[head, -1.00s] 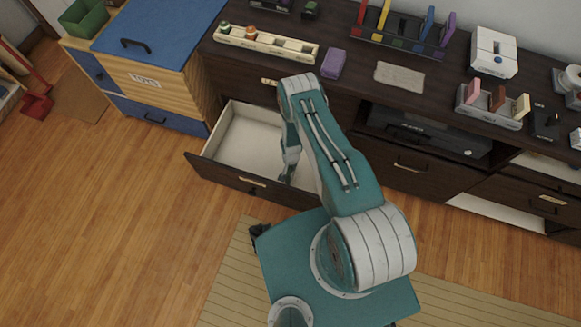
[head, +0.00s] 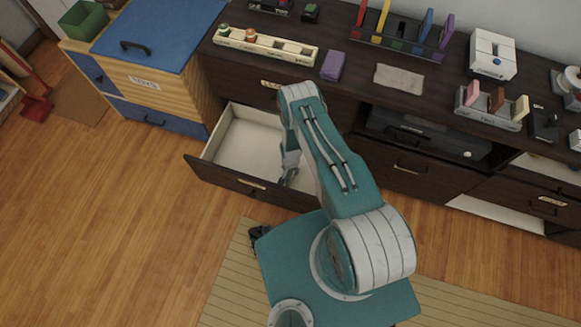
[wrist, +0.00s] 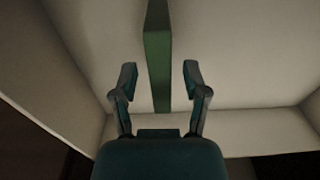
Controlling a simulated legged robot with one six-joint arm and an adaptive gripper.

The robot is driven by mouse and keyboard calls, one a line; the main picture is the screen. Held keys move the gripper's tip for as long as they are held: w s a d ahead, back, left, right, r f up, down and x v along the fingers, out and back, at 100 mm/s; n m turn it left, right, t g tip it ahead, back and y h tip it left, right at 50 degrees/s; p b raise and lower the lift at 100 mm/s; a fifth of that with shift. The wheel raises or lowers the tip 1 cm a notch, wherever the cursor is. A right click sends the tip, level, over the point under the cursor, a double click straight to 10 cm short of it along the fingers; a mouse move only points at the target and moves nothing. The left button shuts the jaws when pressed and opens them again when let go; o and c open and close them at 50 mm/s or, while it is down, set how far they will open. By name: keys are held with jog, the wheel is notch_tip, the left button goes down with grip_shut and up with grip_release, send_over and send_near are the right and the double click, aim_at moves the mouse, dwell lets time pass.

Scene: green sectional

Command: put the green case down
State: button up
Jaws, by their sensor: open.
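In the wrist view the green case (wrist: 158,55) is a narrow dark green block inside the pale drawer. It runs from the top edge of the picture down between my fingers. My gripper (wrist: 160,78) is open, with one finger on each side of the case and a visible gap on both sides. In the head view the open drawer (head: 245,142) has a pale inside and a dark front. My arm reaches over its right part and hides the case there.
The dark cabinet top (head: 350,75) holds a wooden tray (head: 265,45), a purple block (head: 332,66) and a rack of coloured pieces (head: 400,32). A blue-lidded toy chest (head: 155,85) stands left of the drawer. The wood floor (head: 110,220) at left is clear.

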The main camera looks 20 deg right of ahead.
jog(key=w+r+n+t, duration=0.1)
jog(key=w+r+n, duration=0.15)
jog(key=r, duration=2.15)
jog(key=w+r+n+t, duration=0.1)
jog(key=w+r, duration=0.3)
jog(key=r, duration=2.1)
jog(key=s+r+n+t, duration=0.1)
jog(key=s+r, duration=0.4)
jog(key=r, duration=0.3)
jog(key=s+r+n+t, duration=0.1)
jog(key=s+r, duration=0.4)
jog(key=r, duration=0.4)
jog(key=s+r+n, duration=0.1)
jog(key=s+r, duration=0.3)
jog(key=s, duration=0.4)
jog(key=s+r+t, duration=0.1)
jog(key=s+r, duration=0.2)
jog(key=s, duration=0.5)
jog(key=shift+a+r+n+t, duration=0.15)
jog(key=shift+r+n+t, duration=0.15)
jog(key=shift+r+n, duration=0.05)
